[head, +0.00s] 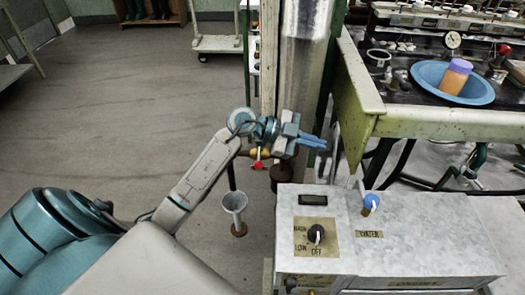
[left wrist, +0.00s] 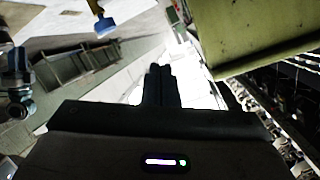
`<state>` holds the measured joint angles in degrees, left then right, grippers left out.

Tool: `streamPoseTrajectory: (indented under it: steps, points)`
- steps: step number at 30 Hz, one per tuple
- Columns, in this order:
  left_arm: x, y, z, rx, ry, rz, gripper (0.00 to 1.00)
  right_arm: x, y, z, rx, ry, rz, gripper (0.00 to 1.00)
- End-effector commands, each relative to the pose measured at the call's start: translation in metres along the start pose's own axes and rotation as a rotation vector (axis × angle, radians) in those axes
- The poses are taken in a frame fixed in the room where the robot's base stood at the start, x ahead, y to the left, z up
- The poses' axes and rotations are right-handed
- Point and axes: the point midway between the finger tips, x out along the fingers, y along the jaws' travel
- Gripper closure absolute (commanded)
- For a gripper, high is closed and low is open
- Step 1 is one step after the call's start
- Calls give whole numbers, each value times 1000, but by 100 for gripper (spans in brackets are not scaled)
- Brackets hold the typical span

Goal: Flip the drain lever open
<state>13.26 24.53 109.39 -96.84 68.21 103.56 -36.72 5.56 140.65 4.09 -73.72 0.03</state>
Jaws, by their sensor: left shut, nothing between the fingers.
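A small red lever (head: 258,165) hangs on a brass valve (head: 261,152) on piping left of the grey metal box. A funnel-shaped cup (head: 234,203) with a drain below stands to its lower left. I take the red lever for the drain lever. My left gripper (head: 318,142) shows right of the valve, its blue fingers shut, empty and pointing right. In the left wrist view the dark fingers (left wrist: 160,84) are together with nothing between them. The red lever cannot be made out there. My right gripper is not in view.
The grey control box (head: 340,255) carries a black dial (head: 316,234) and a blue-topped water knob (head: 371,202). A green bench edge (head: 440,124) holds a blue basin (head: 425,75). A metal column (head: 303,70) rises behind my gripper. Floor at left is open.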

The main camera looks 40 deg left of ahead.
Motion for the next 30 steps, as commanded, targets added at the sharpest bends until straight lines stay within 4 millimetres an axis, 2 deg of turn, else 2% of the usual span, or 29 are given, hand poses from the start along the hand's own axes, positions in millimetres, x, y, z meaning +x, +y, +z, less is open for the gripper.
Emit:
streamPoseTrajectory:
  steps: [3,7,12,15,24,30]
  points:
    - [-23,-14,43,-109,-290,142,100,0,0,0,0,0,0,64]
    - [-64,-28,79,-274,-594,209,100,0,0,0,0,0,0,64]
    - [-109,-40,99,-445,-852,211,100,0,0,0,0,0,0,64]
    - [-122,-43,103,-497,-920,205,100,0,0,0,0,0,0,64]
    - [-125,-43,104,-512,-940,203,100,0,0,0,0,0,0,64]
    - [-119,-39,110,-513,-938,205,100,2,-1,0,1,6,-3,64]
